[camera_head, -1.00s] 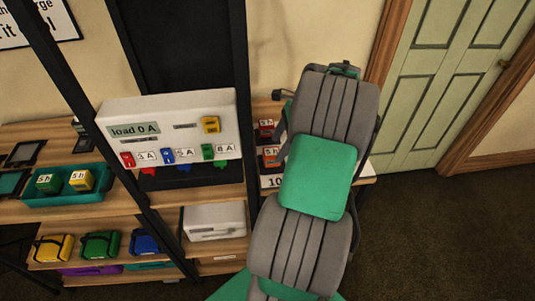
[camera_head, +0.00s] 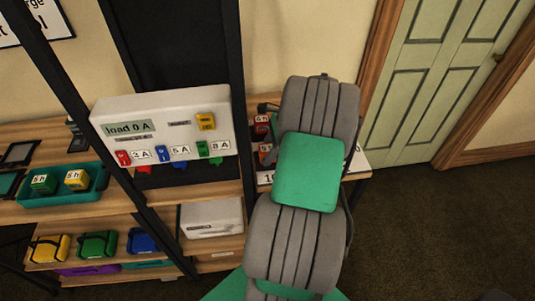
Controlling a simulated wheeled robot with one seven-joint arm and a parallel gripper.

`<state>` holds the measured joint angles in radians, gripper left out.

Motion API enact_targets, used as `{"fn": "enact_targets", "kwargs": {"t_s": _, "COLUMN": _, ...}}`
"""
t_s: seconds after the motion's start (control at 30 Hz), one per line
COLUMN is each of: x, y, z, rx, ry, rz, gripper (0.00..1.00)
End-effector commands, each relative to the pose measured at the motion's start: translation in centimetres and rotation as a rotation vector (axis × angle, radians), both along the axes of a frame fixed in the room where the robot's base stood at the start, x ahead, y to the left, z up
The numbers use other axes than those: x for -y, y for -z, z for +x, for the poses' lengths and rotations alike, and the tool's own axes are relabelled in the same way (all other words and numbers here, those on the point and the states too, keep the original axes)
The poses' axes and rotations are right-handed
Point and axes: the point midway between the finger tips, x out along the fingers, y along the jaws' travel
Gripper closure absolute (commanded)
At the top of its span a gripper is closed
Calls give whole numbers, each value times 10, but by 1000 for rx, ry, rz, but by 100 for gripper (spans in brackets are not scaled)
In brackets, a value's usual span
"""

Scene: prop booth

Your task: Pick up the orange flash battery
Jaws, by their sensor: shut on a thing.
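My grey and green arm reaches down over this spot. My gripper is hidden behind the arm, so its hold cannot be seen. A small grey sliver beside the orange block is too unclear to name.
A teal tray (camera_head: 62,196) holds a green and a yellow block. Coloured pouches (camera_head: 98,245) sit on the lower shelf. Open floor and a green door (camera_head: 435,80) are at right.

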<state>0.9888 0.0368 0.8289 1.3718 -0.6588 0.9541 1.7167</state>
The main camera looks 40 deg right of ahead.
Motion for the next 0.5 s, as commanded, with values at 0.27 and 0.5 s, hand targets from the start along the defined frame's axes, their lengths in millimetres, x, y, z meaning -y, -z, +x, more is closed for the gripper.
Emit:
{"fn": "enact_targets", "kwargs": {"t_s": 0.27, "x": 0, "y": 0, "z": 0, "rx": 0, "ry": 0, "rz": 0, "gripper": 86}}
{"fn": "enact_targets", "kwargs": {"t_s": 0.5, "x": 0, "y": 0, "z": 0, "rx": 0, "ry": 0, "rz": 0, "gripper": 100}}
